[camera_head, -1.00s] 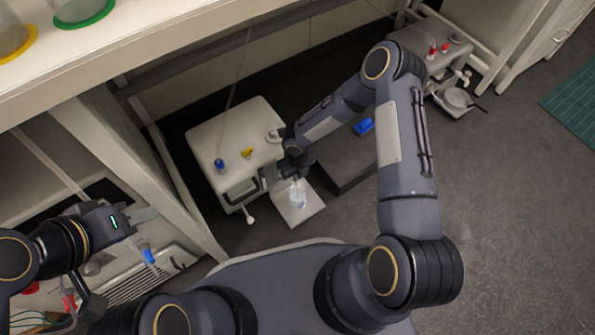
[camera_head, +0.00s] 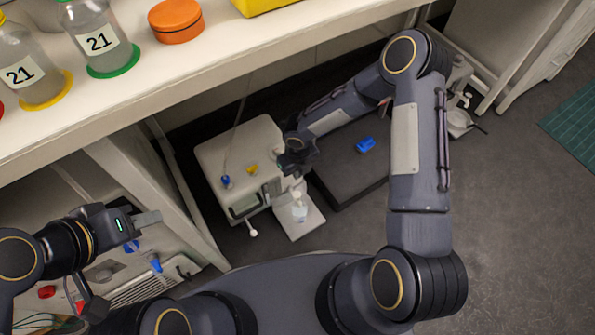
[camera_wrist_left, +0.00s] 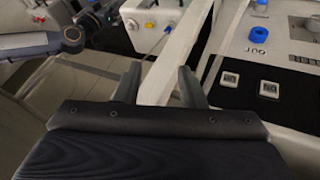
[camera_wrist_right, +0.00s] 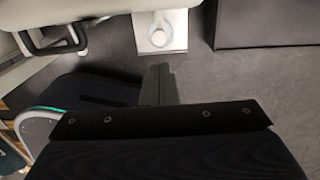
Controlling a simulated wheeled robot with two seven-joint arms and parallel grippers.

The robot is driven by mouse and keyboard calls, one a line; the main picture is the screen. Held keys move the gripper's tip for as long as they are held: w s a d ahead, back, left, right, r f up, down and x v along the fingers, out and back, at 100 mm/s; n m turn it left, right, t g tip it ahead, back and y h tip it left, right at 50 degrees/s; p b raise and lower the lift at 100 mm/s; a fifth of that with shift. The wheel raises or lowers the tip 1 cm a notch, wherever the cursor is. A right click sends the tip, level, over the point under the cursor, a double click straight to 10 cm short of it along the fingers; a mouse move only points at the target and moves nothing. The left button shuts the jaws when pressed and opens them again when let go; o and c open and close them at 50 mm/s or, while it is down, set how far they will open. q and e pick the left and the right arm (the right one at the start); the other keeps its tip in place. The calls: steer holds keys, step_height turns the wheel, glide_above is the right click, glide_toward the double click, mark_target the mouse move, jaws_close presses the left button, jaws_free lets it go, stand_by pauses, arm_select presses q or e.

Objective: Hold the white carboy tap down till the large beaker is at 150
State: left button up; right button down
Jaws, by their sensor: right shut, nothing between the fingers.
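The white carboy (camera_head: 235,165) stands on the floor under the bench, with blue and yellow fittings on top and a dark handle in front. The beaker (camera_head: 299,213), with pale contents, stands on a white plate (camera_head: 305,226) in front of it. Its level marks are too small to read. The carboy's tap is mostly hidden by my right gripper (camera_head: 298,172), which is above and behind the beaker. In the right wrist view, my right gripper (camera_wrist_right: 158,85) is shut and empty, below the beaker (camera_wrist_right: 160,38). My left gripper (camera_wrist_left: 160,85) is open and empty, left of the carboy.
The white bench (camera_head: 200,70) overhead holds bottles marked 21, an orange tub (camera_head: 176,20) and a yellow item. A black box (camera_head: 350,165) with a blue object on it is right of the beaker. A device with blue knobs (camera_wrist_left: 257,30) is near my left gripper.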

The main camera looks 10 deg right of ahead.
arm_select(q)
steer(key=shift+c, duration=1)
jaws_close()
arm_select(e)
steer(key=s+d+r+m+t, duration=0.1)
steer(key=s+d+r+m, duration=0.1)
steer(key=d+r+m, duration=0.4)
steer(key=s+d+r+m, duration=0.2)
steer(key=r+m, duration=0.5)
steer(key=r, duration=0.3)
steer(key=s+d+r+m+t, duration=0.1)
steer(key=s+d+r+m, duration=0.1)
steer(key=d+r+m, duration=0.35)
steer(key=s+a+r+m+t+y, duration=0.1)
steer(key=s+r+m, duration=0.4)
steer(key=s+m, duration=0.3)
steer(key=s+a+r+m+t+y, duration=0.2)
steer(key=s+r+m, duration=0.4)
steer(key=m, duration=0.9)
steer(key=shift+s+a+r+y, duration=0.2)
steer(key=shift+s+a+y, duration=0.1)
steer(key=shift+s, duration=0.65)
